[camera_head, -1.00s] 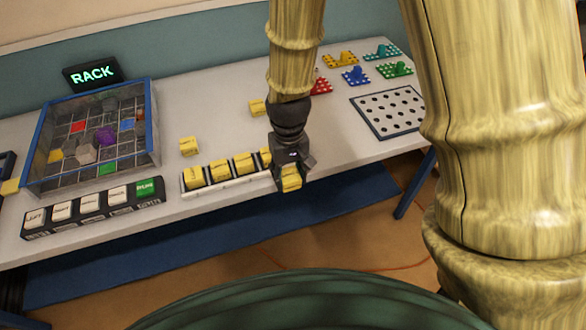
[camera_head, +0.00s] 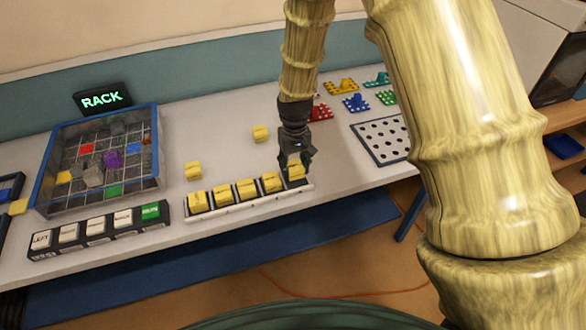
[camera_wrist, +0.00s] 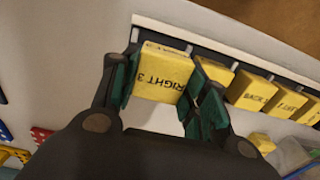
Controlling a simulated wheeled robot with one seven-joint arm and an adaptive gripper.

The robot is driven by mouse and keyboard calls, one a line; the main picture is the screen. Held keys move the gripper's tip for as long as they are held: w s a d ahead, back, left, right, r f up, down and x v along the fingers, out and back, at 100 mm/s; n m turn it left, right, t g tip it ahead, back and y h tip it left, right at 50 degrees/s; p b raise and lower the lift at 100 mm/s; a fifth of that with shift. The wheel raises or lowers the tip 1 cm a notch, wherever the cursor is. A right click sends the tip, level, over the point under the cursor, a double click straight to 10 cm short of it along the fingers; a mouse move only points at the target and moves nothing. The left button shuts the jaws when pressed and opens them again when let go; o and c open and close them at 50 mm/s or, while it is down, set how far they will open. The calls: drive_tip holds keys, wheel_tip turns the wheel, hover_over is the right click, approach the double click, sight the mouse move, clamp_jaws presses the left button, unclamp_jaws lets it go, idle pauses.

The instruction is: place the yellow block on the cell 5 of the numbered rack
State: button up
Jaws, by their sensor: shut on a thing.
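The yellow block (camera_head: 297,174) is between the fingers of my gripper (camera_head: 295,163), which is shut on it. In the wrist view the block (camera_wrist: 163,76) shows the lettering "RIGHT 3", with a finger on each side. The white numbered rack (camera_head: 250,208) lies along the table's front edge. Several other yellow blocks (camera_head: 247,189) sit in a row in its cells to the left. My block is over the rack's right-end cell, in line with that row. I cannot tell whether it touches the rack floor. The cell numbers are not readable.
Two loose yellow blocks (camera_head: 193,171) (camera_head: 261,133) lie behind the rack. A key strip (camera_head: 98,232) and a blue-edged tray (camera_head: 157,150) stand left. A perforated plate (camera_head: 383,139) and coloured studded pieces (camera_head: 355,103) are at right.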

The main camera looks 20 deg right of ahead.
sight(295, 171)
drive_tip(key=shift+w+d, duration=0.15)
drive_tip(key=shift+w, duration=0.2)
drive_tip(key=shift+f+p, duration=0.65)
drive_tip(key=shift+f, duration=1.15)
drive_tip(key=shift+f, duration=0.15)
drive_tip(key=o, duration=0.7)
drive_tip(key=shift+o, duration=0.2)
drive_tip(key=shift+r+b, duration=1.4)
drive_tip(key=shift+r, duration=4.8)
